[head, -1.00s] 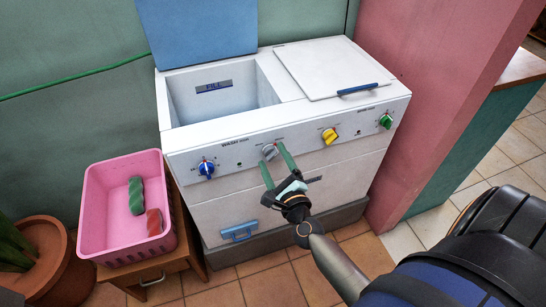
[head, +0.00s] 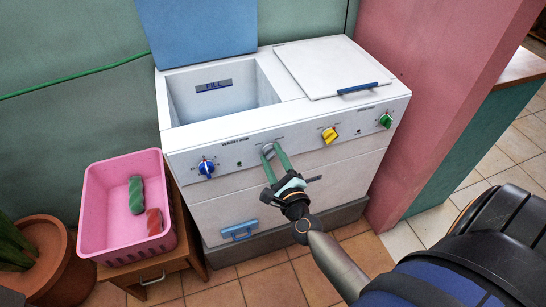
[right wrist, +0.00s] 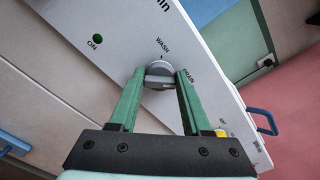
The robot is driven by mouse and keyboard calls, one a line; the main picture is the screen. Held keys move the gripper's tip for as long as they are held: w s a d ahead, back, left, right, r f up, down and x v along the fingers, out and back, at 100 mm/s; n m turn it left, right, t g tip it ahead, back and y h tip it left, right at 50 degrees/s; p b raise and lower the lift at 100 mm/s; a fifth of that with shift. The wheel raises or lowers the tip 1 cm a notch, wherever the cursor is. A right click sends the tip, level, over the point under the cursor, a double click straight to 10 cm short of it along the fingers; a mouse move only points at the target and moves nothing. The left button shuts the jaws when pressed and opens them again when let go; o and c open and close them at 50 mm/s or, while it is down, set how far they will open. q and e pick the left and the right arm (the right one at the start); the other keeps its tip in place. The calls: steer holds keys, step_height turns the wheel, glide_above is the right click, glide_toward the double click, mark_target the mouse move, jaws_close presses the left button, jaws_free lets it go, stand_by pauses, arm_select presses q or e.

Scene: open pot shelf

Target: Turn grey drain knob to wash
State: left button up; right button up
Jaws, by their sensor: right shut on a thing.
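The white twin-tub washing machine (head: 215,209) stands against the wall. Its grey drain knob (head: 268,151) is in the middle of the front panel. In the right wrist view the grey knob (right wrist: 159,76) sits between the WASH and DRAIN labels. My right gripper (head: 268,150) is shut on the knob, one green finger on each side. The fingers (right wrist: 157,75) partly cover the knob's edges. I cannot clearly tell which label its pointer faces. My left gripper is not in view.
A blue knob (head: 206,168), a yellow knob (head: 329,136) and a green knob (head: 385,121) share the panel. The left tub is open under a raised blue lid (head: 197,28). A pink basket (head: 100,238) with two rolled cloths stands at left.

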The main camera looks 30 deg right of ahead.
jaws_close()
